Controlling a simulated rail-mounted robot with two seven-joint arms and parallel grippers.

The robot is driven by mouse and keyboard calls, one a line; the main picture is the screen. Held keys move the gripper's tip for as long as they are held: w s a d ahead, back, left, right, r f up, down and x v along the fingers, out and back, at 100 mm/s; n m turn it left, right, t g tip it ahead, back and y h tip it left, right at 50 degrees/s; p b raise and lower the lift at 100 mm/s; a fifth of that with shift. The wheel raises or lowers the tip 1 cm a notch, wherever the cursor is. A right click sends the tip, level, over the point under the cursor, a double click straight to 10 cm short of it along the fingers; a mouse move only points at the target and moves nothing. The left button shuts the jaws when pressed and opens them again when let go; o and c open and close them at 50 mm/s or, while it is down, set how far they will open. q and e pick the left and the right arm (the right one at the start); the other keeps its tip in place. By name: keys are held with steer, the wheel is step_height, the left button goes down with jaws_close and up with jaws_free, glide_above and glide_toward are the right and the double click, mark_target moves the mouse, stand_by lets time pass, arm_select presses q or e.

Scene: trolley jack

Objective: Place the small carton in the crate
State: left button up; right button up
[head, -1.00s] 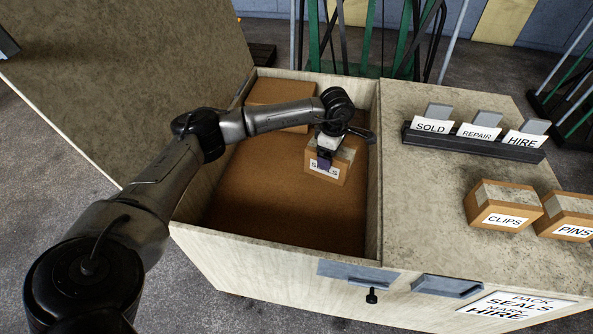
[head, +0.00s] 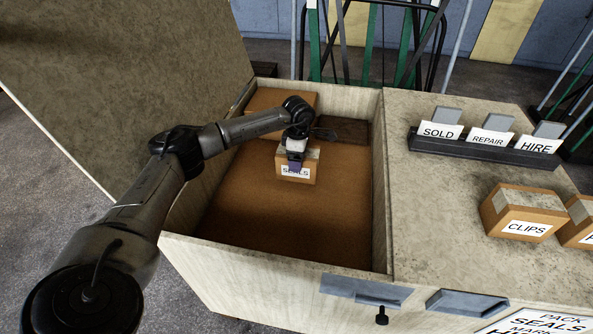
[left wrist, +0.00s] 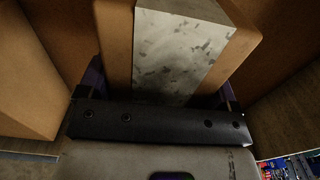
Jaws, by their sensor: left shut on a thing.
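The small carton (head: 312,171), brown with a grey top and a SEALS label, is upright in my left gripper (head: 295,161). The gripper is shut on it from above. In the left wrist view the carton (left wrist: 185,50) fills the space between the purple fingers. The carton is inside the outline of the open, pale-walled wooden crate (head: 290,257), towards its back middle. Whether its underside touches the brown crate floor cannot be told. My right gripper is not in view.
A larger brown carton (head: 270,98) sits in the crate's back left corner. A dark flat patch (head: 345,130) lies at the back right. The counter on the right holds a sign rack (head: 485,146) and a CLIPS carton (head: 522,212). The crate's front floor is clear.

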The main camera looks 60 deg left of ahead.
arm_select(q)
steer(key=shift+s+a+f, duration=0.1)
steer(key=shift+a+f, duration=0.05)
steer(key=shift+a, duration=0.15)
step_height(320, 180, down, 4)
steer(key=b, duration=0.3)
steer(key=o, duration=1)
steer(key=shift+f, duration=0.15)
